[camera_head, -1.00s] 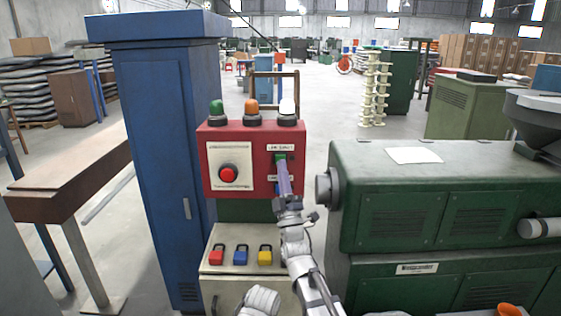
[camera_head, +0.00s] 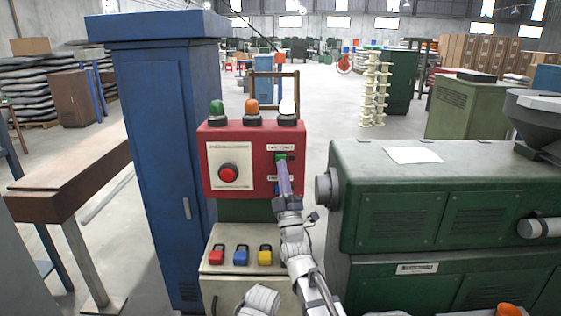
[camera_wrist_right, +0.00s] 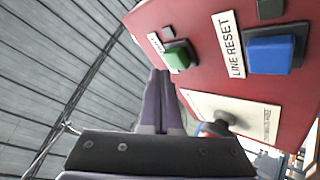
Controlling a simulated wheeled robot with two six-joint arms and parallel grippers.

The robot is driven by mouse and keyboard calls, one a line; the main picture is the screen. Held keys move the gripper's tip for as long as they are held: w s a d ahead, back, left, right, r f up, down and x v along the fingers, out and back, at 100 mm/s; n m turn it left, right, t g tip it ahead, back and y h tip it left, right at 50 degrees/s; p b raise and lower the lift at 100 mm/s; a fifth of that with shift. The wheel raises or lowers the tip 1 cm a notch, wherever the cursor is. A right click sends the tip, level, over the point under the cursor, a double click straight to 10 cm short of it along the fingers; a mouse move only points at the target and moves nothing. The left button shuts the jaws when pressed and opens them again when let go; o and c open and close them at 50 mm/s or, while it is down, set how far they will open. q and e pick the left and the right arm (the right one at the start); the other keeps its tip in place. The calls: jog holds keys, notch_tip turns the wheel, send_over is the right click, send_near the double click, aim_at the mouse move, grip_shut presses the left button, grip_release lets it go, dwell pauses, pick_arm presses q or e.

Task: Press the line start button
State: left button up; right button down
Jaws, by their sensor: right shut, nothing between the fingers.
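The line start button is a green button (camera_head: 281,156) under a white label on the red control box (camera_head: 214,150). It also shows in the wrist view as a green square button (camera_wrist_right: 177,55), its label partly turned away. My right gripper (camera_head: 281,166) is shut and empty, its purple fingers pointing at the green button from just below and in front. In the wrist view the fingertips (camera_wrist_right: 160,73) end close beside the button. I cannot tell whether they touch it.
A blue button (camera_wrist_right: 273,54) labelled LINE RESET sits beside the green one. A large red button (camera_head: 228,173) is on a pale plate to the left. Three lamps top the box. A blue cabinet (camera_head: 155,150) stands left and a green machine (camera_head: 400,210) right.

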jog(key=shift+w, duration=0.1)
dwell(0.4)
jog(key=shift+w, duration=0.35)
jog(key=shift+w, duration=0.45)
dwell(0.7)
jog(key=shift+s, duration=0.9)
jog(key=shift+s, duration=0.1)
jog(key=s, duration=0.4)
jog(key=shift+s, duration=0.4)
dwell(0.5)
